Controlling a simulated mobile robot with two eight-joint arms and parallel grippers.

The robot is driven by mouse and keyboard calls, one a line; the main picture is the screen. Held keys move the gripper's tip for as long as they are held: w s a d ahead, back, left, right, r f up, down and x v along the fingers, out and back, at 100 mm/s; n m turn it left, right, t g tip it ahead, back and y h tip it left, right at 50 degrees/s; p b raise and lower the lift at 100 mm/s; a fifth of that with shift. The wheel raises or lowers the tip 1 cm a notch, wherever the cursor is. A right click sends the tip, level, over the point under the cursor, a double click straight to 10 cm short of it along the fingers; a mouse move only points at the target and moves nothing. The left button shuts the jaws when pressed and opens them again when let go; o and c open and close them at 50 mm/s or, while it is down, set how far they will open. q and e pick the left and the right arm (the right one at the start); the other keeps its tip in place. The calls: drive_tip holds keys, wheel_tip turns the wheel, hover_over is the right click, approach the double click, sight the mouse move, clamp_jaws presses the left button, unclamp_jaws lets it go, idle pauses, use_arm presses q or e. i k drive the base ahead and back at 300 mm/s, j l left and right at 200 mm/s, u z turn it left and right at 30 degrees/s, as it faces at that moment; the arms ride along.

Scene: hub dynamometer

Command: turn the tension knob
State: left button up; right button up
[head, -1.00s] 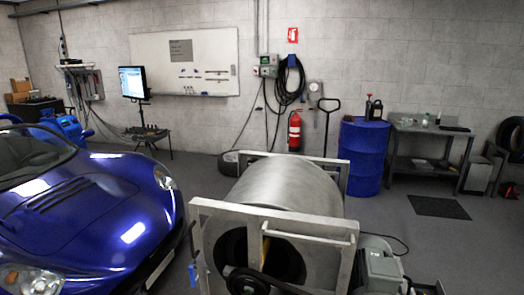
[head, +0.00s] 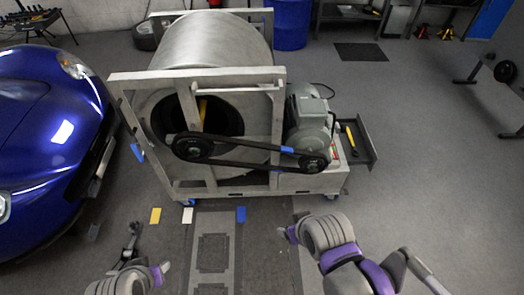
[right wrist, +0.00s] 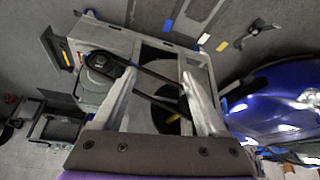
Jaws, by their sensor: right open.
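The dynamometer (head: 192,95) is a big grey drum in a metal frame, with a belt (head: 245,160) running between two black pulleys and a grey motor (head: 307,118) at its right. A small red and green part (head: 338,158) shows beside the motor; I cannot tell whether it is the tension knob. The right wrist view also shows the motor (right wrist: 97,70) and the frame. My right gripper (right wrist: 162,75) is open and empty, apart from the machine. My left gripper (head: 136,250) is low at the left, clear of the machine; its jaws cannot be made out.
The blue car (head: 45,140) stands close on the left. A yellow-handled tool (head: 351,138) lies on the side tray (head: 362,150) right of the motor. Blue, white and yellow markers lie on the floor before the frame. Open floor extends on the right.

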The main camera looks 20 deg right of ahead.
sight(343, 126)
drive_tip(key=l, duration=1.25)
drive_tip(key=k+l, duration=0.1)
drive_tip(key=l, duration=1.1)
drive_tip(key=k+l, duration=0.1)
drive_tip(key=l, duration=1.15)
drive_tip(key=k+l, duration=0.1)
drive_tip(key=l, duration=0.25)
drive_tip(key=k+l, duration=0.1)
drive_tip(key=l, duration=0.2)
drive_tip(key=k, duration=0.8)
drive_tip(key=i+l+u, duration=0.15)
drive_tip(key=i+l, duration=0.3)
drive_tip(key=i, duration=0.05)
